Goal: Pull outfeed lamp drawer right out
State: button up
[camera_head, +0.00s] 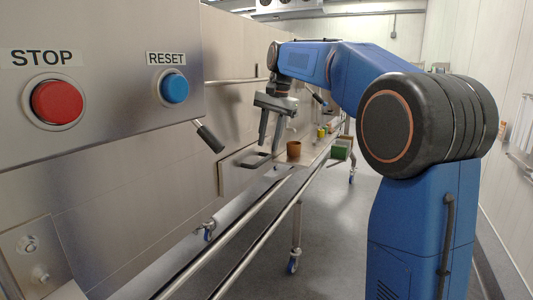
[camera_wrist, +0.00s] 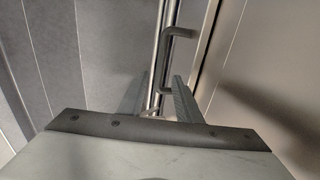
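The drawer (camera_head: 233,179) is a metal front low in the steel machine wall, with a dark bar handle (camera_head: 257,160). Its front looks about flush with the wall; I cannot tell exactly. My gripper (camera_head: 271,146) hangs above the handle, fingers pointing down, apart from it. In the wrist view, my gripper (camera_wrist: 157,98) has its two fingers spread with nothing held between them. The handle (camera_wrist: 166,62) shows beyond the fingertips there, nearer the right finger. Any lamp inside the drawer is hidden.
Two long metal rails (camera_head: 254,234) run along the machine below the drawer. A brown pot (camera_head: 294,149) stands just beyond the handle. A dark lever (camera_head: 209,137) juts from the wall to the left. Red STOP (camera_head: 57,102) and blue RESET (camera_head: 175,88) buttons are nearer. The floor at right is clear.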

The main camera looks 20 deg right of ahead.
aim_at(265, 158)
jog(key=shift+w+a+f, duration=0.15)
jog(key=shift+f, duration=1)
jog(key=shift+w+a+f, duration=0.15)
jog(key=shift+f, duration=1)
grip_shut()
